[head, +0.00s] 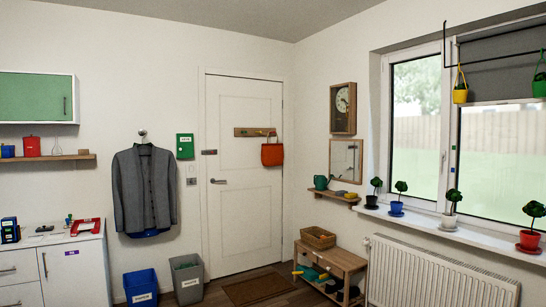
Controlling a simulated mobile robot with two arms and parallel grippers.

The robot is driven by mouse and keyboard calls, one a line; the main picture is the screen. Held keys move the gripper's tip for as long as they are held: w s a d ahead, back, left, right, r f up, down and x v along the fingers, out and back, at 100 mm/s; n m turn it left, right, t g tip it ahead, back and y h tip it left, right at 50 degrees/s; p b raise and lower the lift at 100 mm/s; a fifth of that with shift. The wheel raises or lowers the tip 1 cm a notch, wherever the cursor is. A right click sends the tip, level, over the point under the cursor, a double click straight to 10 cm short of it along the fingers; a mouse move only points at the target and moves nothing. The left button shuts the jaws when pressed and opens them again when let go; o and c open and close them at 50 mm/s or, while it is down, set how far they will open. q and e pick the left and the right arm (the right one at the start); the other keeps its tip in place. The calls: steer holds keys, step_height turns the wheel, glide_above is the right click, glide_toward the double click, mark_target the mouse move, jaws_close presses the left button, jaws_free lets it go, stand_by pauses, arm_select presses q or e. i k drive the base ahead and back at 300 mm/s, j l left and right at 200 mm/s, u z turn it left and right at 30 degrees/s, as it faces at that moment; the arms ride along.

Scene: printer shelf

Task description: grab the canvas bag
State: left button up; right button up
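An orange-red bag (272,155), the only thing here that looks like a canvas bag, hangs on the right part of a wooden hook rail (245,132). The rail is mounted on the white door (228,215), which is closed. The bag hangs upright against the door's upper half, in the middle of the head view and across the room. Neither of my grippers shows in the head view.
A doormat (261,289) lies before the door. A blue bin (141,290) and a grey bin (187,281) stand left of it, a low wooden bench (345,259) right of it. A white cabinet (80,274) stands left, a radiator (440,275) right.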

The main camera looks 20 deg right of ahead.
mark_target(272, 155)
steer(key=i+z, duration=0.2)
steer(key=z, duration=0.2)
steer(key=i, duration=4.7)
